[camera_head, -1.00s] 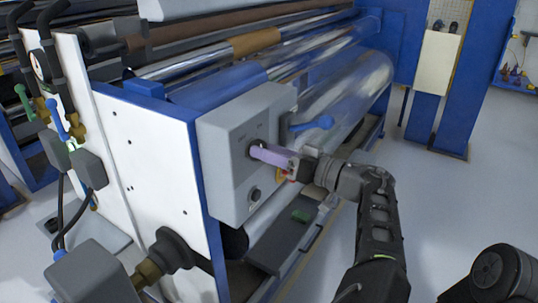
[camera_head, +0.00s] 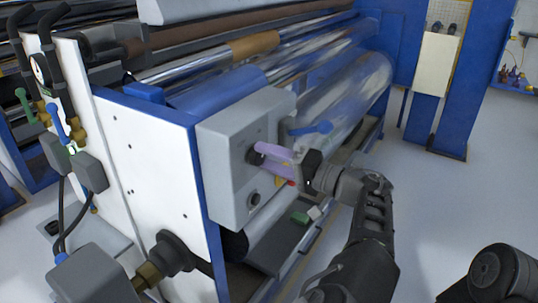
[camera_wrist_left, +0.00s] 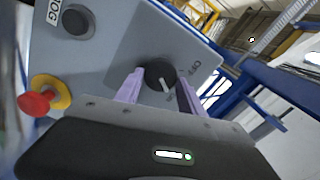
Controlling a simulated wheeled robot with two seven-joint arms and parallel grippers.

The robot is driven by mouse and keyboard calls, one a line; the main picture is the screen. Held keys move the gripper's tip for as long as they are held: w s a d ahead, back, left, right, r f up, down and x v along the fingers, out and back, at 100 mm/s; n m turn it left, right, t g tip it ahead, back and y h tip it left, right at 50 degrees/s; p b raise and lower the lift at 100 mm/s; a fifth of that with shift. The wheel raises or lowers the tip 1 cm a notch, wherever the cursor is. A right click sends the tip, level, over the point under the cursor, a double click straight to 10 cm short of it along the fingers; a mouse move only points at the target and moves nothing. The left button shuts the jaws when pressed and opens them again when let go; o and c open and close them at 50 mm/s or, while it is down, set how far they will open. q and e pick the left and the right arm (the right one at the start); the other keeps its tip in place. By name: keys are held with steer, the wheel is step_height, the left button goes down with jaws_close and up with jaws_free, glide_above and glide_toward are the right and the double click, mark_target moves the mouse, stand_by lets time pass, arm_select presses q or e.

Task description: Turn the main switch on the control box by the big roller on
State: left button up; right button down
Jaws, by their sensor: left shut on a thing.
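The grey control box (camera_head: 222,150) is mounted on the end of the machine beside the big clear-wrapped roller (camera_head: 345,95). The main switch, a round black knob with a white pointer line, shows in the left wrist view (camera_wrist_left: 160,74) and on the box's front in the head view (camera_head: 254,153). My left gripper (camera_head: 264,159) has its lilac fingers on either side of the knob, shut on it. In the left wrist view the pointer line slants toward the lower right. My right gripper is out of view.
Below the switch on the box is a dark round knob (camera_head: 254,197). A red push button on a yellow base (camera_wrist_left: 38,102) is at the left in the wrist view. A blue handle (camera_head: 312,128) sits behind the box. Grey floor is open at right.

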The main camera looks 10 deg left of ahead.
arm_select(q)
steer(key=shift+m, duration=0.4)
steer(key=o, duration=1.4)
steer(key=shift+c, duration=0.2)
steer(key=v, duration=0.8)
